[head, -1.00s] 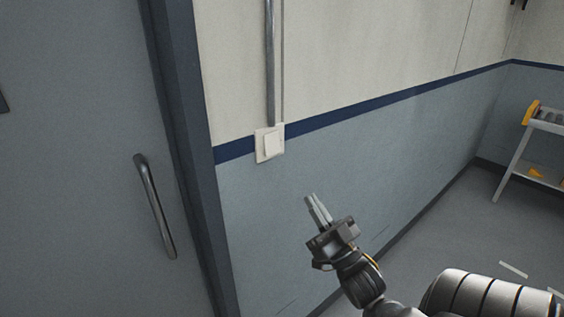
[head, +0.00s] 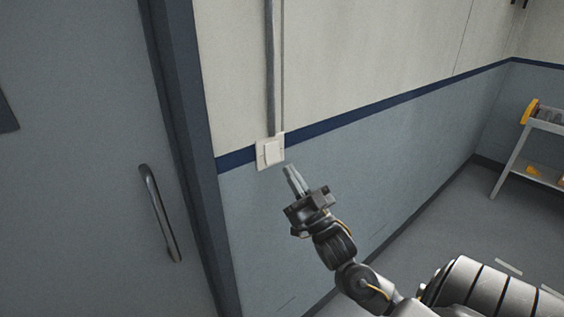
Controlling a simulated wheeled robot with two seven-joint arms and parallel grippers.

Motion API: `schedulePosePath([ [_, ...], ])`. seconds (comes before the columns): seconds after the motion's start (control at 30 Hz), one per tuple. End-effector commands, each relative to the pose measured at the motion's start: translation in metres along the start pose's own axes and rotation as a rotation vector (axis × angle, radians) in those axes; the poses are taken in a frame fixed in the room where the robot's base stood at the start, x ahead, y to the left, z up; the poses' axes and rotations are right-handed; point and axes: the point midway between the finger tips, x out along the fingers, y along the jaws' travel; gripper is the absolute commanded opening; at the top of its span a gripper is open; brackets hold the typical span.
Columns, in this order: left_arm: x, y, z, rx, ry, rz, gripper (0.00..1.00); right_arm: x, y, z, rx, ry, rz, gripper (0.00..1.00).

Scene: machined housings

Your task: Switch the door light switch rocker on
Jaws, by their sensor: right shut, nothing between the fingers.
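The door light switch is a cream plate with a square rocker (head: 271,152) on the wall, right of the door frame, at the foot of a vertical conduit. It shows whole in the head view; I cannot tell from its tilt whether it is on or off. My right gripper (head: 289,170) is shut and empty. Its fingertips point up and left, just below and right of the switch plate, and look apart from the rocker. My left gripper is not in view.
The grey door with its bar handle (head: 159,213) and the dark blue door frame (head: 186,150) stand at left. A grey conduit (head: 272,70) runs up the wall. A shelf cart (head: 545,126) with orange parts stands far right. The floor between is largely clear.

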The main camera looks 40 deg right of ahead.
Motion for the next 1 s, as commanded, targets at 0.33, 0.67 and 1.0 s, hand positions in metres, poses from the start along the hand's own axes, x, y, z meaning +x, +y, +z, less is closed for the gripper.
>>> schedulePosePath([
  [0.33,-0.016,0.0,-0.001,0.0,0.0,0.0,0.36,0.029,0.0,0.025,0.0,0.0,-0.001,0.0],
  [0.67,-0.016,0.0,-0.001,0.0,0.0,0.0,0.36,0.031,0.0,0.029,0.0,0.0,-0.001,0.0],
  [1.0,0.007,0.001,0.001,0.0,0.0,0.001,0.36,0.035,0.0,0.037,-0.001,0.074,0.0,0.0],
])
